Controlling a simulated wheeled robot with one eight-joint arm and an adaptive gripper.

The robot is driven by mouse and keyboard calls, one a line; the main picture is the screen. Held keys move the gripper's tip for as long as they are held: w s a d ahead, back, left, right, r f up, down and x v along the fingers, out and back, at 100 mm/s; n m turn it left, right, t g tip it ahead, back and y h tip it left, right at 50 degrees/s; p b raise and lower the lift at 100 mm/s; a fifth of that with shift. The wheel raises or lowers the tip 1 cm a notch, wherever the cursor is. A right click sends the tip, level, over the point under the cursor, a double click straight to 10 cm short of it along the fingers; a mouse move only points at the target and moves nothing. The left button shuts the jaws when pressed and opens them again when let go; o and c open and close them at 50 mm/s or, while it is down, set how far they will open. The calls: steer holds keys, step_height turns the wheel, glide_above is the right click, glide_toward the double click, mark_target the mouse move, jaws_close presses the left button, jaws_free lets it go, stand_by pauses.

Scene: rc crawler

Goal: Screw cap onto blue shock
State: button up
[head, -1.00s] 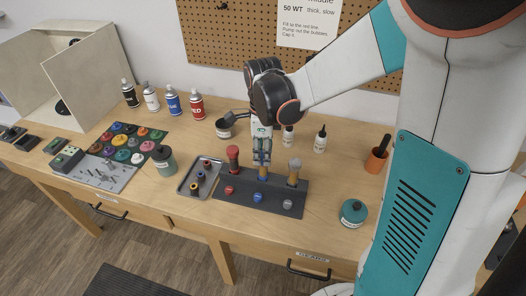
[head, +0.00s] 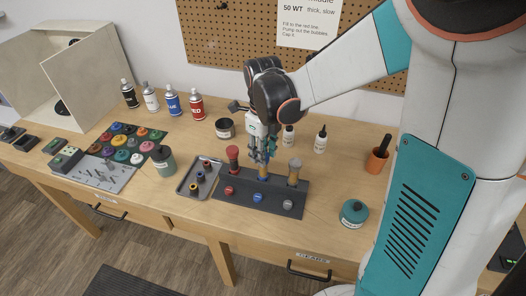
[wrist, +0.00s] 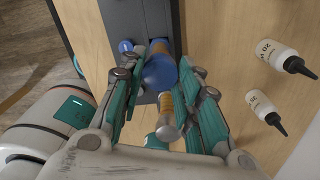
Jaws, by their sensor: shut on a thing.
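The blue shock (head: 263,173) stands upright in the dark holder (head: 225,198), between a red-topped shock and a silver-topped shock. My gripper (head: 264,157) points down directly over it. In the wrist view, the fingertips lie on both sides of a blue cylindrical cap (wrist: 159,69) and are shut on it. The cap is at the top of the blue shock. The fingers partly hide the joint, so I cannot tell how far the cap is seated.
The red-topped shock (head: 233,155) and silver-topped shock (head: 294,170) stand close on either side. Round coloured pieces, including a blue one (head: 258,197), sit along the holder's front. A small parts tray (head: 182,189) lies left. Two dropper bottles (head: 321,140) stand behind.

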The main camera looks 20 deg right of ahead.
steer(key=m, duration=0.4)
steer(key=o, duration=0.8)
steer(key=shift+r, duration=0.1)
steer(key=shift+r+p, duration=1.65)
steer(key=shift+r, duration=0.8)
